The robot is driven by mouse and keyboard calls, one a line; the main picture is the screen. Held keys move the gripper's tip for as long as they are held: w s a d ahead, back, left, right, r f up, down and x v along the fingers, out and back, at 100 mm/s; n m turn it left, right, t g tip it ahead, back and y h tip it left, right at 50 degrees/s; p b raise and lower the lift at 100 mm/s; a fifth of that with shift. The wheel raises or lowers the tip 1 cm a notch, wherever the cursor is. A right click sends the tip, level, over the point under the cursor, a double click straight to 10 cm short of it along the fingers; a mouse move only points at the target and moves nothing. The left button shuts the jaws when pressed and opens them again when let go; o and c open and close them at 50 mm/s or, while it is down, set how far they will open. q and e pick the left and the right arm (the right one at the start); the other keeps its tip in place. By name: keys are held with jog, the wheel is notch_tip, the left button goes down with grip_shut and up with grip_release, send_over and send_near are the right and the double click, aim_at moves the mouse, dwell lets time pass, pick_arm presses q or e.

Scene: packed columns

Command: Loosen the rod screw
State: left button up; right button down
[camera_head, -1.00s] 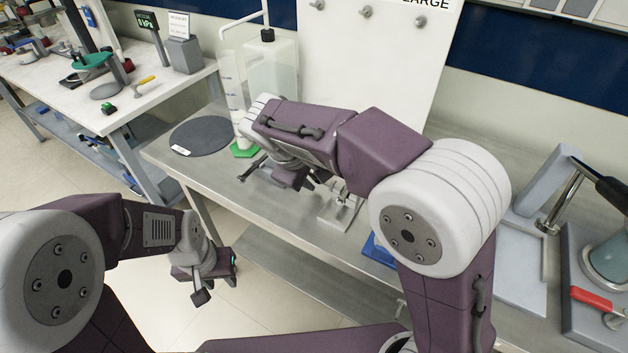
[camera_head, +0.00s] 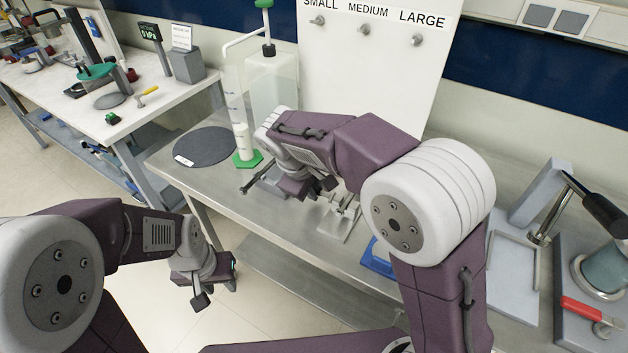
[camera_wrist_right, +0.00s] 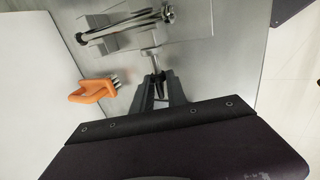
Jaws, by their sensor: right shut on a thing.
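A small metal stand (camera_head: 340,218) with rods sits on the steel bench in the head view. In the right wrist view its rods and plate (camera_wrist_right: 125,32) show at the top. A short metal screw (camera_wrist_right: 152,60) points from the stand toward my right gripper. My right gripper (camera_wrist_right: 158,88) has its dark fingers closed around the screw's near end. In the head view my right gripper (camera_head: 318,187) is beside the stand, partly hidden by its own wrist. My left gripper (camera_head: 203,292) hangs over the floor in front of the bench, away from the stand; its finger gap is unclear.
An orange-handled pronged piece (camera_wrist_right: 90,91) lies left of my right gripper in the wrist view. A green-based cylinder (camera_head: 245,158), a dark round mat (camera_head: 205,146) and a plastic bottle (camera_head: 272,85) stand left. A blue object (camera_head: 378,258) lies near the bench's front edge.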

jog(key=g+y+p, duration=0.1)
jog(key=p, duration=0.3)
jog(key=g+y+p, duration=0.1)
jog(key=p, duration=0.3)
jog(key=g+p, duration=0.1)
jog(key=p, duration=0.3)
jog(key=shift+w+d+r+g+y, duration=0.2)
jog(key=shift+w+r+g+y, duration=0.05)
jog(key=shift+r+g+y, duration=0.15)
jog(key=shift+f+g+y+p, duration=0.4)
jog(key=shift+g+p, duration=0.1)
jog(key=shift+p, duration=0.7)
jog(key=c, duration=1.5)
grip_release()
jog(key=shift+r, duration=0.1)
